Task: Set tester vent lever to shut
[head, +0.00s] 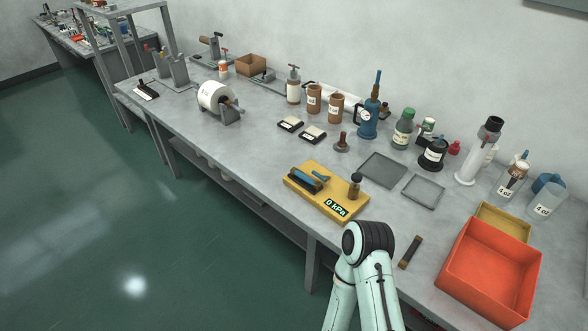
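The tester appears to be the yellow board (318,206) on the bench, with a small dark display (336,208) reading 0 kPa. A blue and brown part (304,180) lies along its left side. A small blue lever-like part (321,176) sits near its back edge; it may be the vent lever, but its setting is too small to tell. A short post with a dark round knob (355,186) stands at its right. Neither gripper is in view. Only pale green links of one of my arms show, just in front of the tester.
An orange bin (462,283) and a dark short bar (410,252) lie right of my arm. Grey trays (424,190), a blue pump-like device (368,120) and several bottles stand behind.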

